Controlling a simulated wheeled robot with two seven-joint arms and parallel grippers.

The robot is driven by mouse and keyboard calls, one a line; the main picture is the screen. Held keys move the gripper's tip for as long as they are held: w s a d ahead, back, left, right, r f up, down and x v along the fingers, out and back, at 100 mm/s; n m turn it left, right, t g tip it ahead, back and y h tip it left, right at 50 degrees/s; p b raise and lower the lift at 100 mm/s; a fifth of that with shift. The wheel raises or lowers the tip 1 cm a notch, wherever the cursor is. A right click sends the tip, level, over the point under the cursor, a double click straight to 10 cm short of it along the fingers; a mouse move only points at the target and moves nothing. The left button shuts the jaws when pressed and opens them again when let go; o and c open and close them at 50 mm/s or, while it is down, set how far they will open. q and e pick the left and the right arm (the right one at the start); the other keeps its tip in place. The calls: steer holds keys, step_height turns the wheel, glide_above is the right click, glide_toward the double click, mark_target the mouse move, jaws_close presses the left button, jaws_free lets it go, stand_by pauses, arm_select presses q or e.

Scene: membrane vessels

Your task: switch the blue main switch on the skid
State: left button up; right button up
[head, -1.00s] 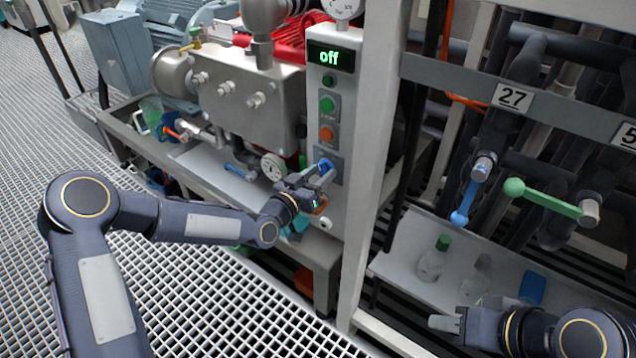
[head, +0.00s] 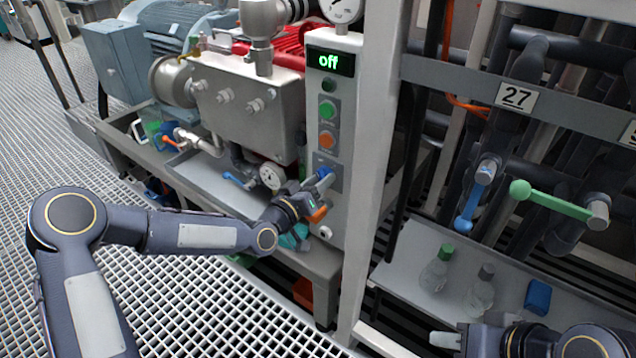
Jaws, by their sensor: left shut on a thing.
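The blue main switch (head: 325,173) sits low on the grey control panel (head: 347,105) of the skid, below a green and an orange button. The panel's display (head: 331,61) reads "off" in green. My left gripper (head: 322,184) is at the switch, its fingers shut on it and covering part of it. My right gripper (head: 446,339) is at the bottom right, apart from the panel. Only part of it shows, and I cannot tell its opening.
A grey post (head: 369,150) stands right of the panel. A shelf (head: 405,265) holds two bottles (head: 435,268) and a blue item (head: 537,297). Pipes with a blue lever (head: 468,205) and a green lever (head: 550,201) are behind it.

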arm_select(q)
steer(key=o, duration=1)
steer(key=shift+c, duration=0.2)
steer(key=p+v, duration=0.1)
steer(key=v, duration=0.7)
